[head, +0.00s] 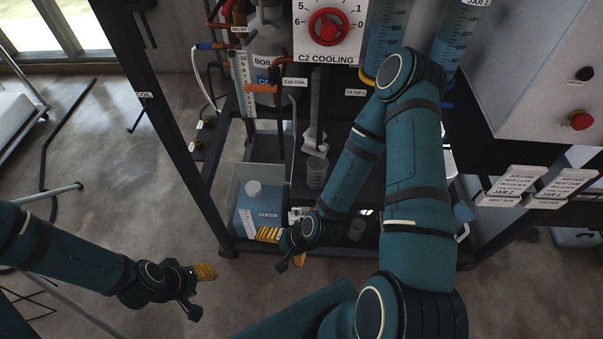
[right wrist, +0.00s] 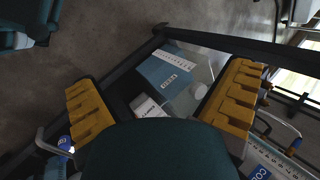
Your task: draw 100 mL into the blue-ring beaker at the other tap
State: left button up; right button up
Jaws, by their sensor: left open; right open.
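A small clear beaker (head: 317,172) stands below a tap (head: 315,143) in the middle of the rack in the head view; I cannot make out a ring colour on it. A blue-topped vessel (head: 464,211) shows at the right of the rack, partly behind my right arm; I cannot tell if it is a beaker. My right gripper (head: 284,249) is open and empty, low in front of the rack, left of and below the clear beaker. Its yellow pads stand wide apart in the right wrist view (right wrist: 160,103). My left gripper (head: 198,290) is open and empty over the floor.
A clear tank of blue liquid (head: 258,208) with a white cap stands low left on the rack. Jars of blue liquid (head: 388,35) hang behind my right arm. A red cooling dial (head: 328,27) and a red button (head: 581,120) sit higher.

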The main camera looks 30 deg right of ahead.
jog(key=m+t, duration=0.1)
jog(key=m, duration=0.2)
jog(key=m+t+h+p, duration=0.5)
jog(key=m+t+h, duration=0.3)
jog(key=m, duration=1.8)
send_near(315, 160)
jog(key=shift+w+a+f+b, duration=0.1)
jog(key=shift+w+f+b, duration=0.2)
jog(key=shift+f, duration=0.1)
jog(key=shift+w+a+f+b, duration=0.1)
jog(key=shift+w+f+b, duration=0.15)
jog(key=shift+f, duration=0.2)
jog(key=shift+d+r+b+x, duration=0.1)
jog(key=shift+r+b+x, duration=0.05)
jog(key=shift+x, duration=0.75)
jog(key=shift+d+r+b+x, duration=0.1)
jog(key=shift+x, duration=0.85)
jog(key=shift+d+r+b+x, duration=0.1)
jog(key=shift+r+b+x, duration=0.05)
jog(key=shift+x, duration=0.75)
jog(key=shift+w, duration=0.1)
jog(key=shift+c, duration=0.3)
jog(key=c, duration=1.2)
